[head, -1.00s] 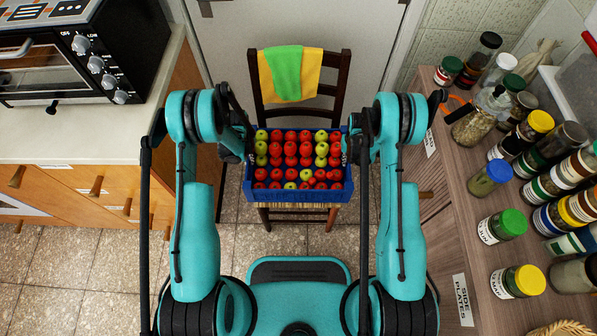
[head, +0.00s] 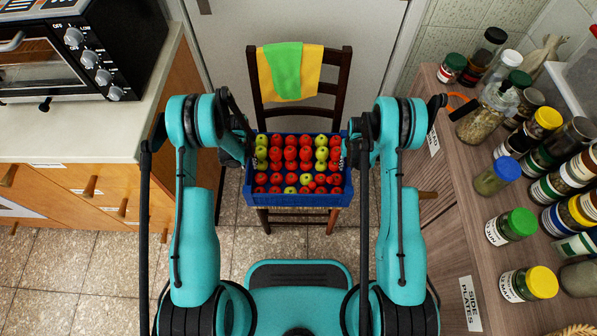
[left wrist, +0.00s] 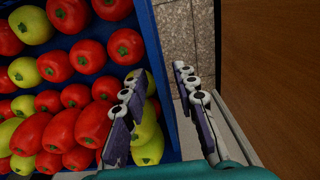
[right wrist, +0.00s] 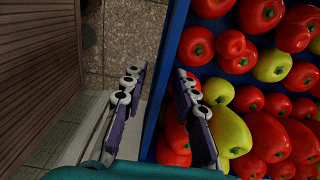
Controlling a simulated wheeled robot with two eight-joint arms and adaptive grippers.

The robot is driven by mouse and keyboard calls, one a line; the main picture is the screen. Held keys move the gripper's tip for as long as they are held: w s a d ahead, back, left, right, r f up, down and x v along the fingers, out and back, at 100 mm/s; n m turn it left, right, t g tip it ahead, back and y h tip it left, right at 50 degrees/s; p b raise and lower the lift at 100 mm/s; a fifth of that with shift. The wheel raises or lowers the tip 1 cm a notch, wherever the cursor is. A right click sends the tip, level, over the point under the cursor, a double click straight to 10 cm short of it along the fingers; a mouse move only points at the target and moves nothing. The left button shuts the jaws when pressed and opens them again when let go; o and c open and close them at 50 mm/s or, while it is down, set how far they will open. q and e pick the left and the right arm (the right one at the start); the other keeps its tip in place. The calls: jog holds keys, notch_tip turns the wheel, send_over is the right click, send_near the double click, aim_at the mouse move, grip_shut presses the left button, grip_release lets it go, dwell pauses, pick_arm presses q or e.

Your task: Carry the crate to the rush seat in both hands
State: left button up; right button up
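The blue crate (head: 297,200), filled with red and yellow-green apples, is over the rush seat of the dark wooden chair (head: 346,85). It hides nearly all of the seat, so I cannot tell whether its base touches it. My left gripper (left wrist: 160,72) is at the crate's left wall; my right gripper (right wrist: 157,74) is at its right wall. In each wrist view the fingers are spread, one on the inner and one on the outer side of the wall, with gaps showing between fingers and wall.
A green and yellow cloth (head: 287,70) hangs over the chair back. A counter with a black oven (head: 85,60) stands at the left. A wooden sideboard with several spice jars (head: 520,223) stands at the right. Tiled floor (head: 235,240) shows between them.

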pick_arm(q)
notch_tip(320, 180, up, 12)
pick_arm(e)
notch_tip(320, 180, up, 12)
dwell(0.6)
dwell(0.4)
